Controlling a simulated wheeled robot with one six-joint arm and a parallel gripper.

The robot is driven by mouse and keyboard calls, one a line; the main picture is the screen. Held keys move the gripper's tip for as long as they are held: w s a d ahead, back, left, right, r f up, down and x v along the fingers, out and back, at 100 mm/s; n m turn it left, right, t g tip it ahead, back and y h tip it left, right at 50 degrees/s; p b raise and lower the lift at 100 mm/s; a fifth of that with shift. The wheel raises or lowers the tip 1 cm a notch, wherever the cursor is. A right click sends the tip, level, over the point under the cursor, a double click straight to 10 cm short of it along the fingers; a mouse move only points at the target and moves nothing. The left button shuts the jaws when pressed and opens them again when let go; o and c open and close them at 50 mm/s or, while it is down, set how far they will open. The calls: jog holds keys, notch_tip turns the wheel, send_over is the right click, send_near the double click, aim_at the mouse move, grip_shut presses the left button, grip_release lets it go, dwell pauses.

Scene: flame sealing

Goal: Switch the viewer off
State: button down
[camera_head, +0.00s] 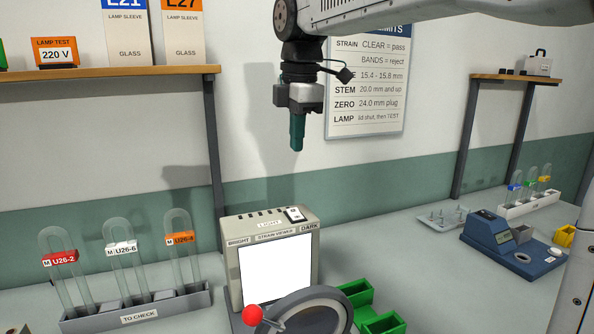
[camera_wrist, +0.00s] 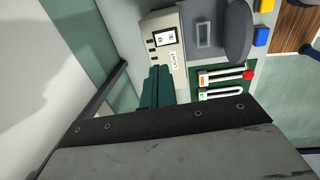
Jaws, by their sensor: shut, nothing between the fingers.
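The strain viewer (camera_head: 229,262) is a beige box with a bright white screen (camera_head: 275,270), standing on the bench below my gripper. A small black-and-white rocker switch (camera_head: 294,214) sits on its top, beside the word LIGHT. The switch also shows in the wrist view (camera_wrist: 165,38), just beyond my fingertips. My gripper (camera_head: 297,147) points down, with its teal fingers shut and empty, above the viewer's top and apart from it. The fingers also show in the wrist view (camera_wrist: 158,70). The switch's tilt is too small to tell.
A round grey disc (camera_head: 312,314) and a red ball knob (camera_head: 252,315) stand before the viewer. Green trays (camera_head: 382,324) lie to its right. A rack (camera_head: 138,316) of labelled U-tubes stands left. A blue device (camera_head: 512,246) is at the right. A shelf (camera_head: 110,73) hangs upper left.

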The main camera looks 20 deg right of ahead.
aim_at(294, 210)
jog(key=f, duration=0.4)
jog(key=w+f, duration=0.1)
jog(key=f, duration=0.9)
jog(key=shift+w, duration=0.3)
